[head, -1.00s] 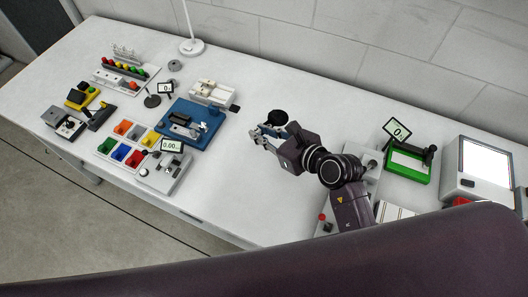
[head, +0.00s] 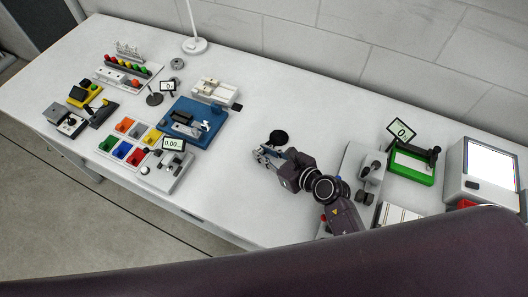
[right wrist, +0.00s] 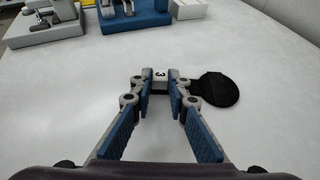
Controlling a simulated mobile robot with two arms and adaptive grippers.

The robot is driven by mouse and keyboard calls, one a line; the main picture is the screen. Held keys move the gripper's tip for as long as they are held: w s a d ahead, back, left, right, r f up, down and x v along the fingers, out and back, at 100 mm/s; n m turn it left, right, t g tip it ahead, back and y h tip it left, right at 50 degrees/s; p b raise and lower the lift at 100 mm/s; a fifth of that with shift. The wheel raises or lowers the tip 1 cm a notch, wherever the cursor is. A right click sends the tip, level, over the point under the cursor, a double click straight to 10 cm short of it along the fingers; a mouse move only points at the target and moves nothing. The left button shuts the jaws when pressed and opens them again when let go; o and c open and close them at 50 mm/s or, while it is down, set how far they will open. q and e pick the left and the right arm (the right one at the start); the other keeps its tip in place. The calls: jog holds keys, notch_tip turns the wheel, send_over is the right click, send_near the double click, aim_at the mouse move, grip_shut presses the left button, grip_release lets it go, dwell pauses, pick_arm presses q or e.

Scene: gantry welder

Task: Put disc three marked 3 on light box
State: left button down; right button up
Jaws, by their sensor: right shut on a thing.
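Disc three is a black round disc (right wrist: 215,90) with a small white block marked 3 (right wrist: 160,77) beside it, seemingly its tab. My right gripper (right wrist: 160,90) is shut on that block, and the disc sticks out to the right of the fingers. In the head view the disc (head: 278,137) shows just beyond the right gripper (head: 262,154), over the clear middle of the table. I cannot tell its exact height. The light box (head: 491,164), a pale box with a bright white face, stands at the far right, well away from the disc. My left gripper is out of view.
Between my right arm and the light box stand a grey device (head: 361,175) and a green-framed device (head: 413,168) with a display. A blue fixture (head: 206,119), coloured bins (head: 125,150) and other instruments fill the left. The table's middle is clear.

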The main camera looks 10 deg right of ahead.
jog(key=shift+f, duration=0.15)
jog(key=o, duration=0.9)
